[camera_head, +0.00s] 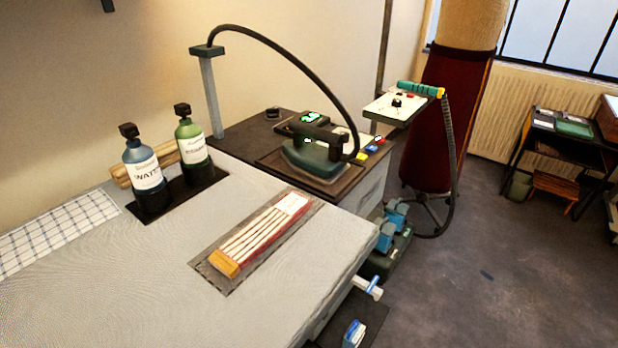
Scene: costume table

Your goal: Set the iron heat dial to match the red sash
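A dark teal iron (315,160) with a black handle rests on a dark plate at the back middle. A thick black hose arches from a post (211,95) toward it. A heat dial on the iron cannot be made out. A black knob (397,102) shows on a white panel beside the iron, and another dark knob (272,113) stands behind it. Dark red cloth (455,115) wraps a dress form at the back right. A pleated pale strip with reddish lines (265,233) lies on the board. I cannot tell which is the sash. My gripper is not in view.
Two bottles, blue (142,165) and green (191,140), stand on a dark mat at the left. Yellow, red and blue tabs (370,148) sit right of the iron. A checked cloth (60,232) lies far left.

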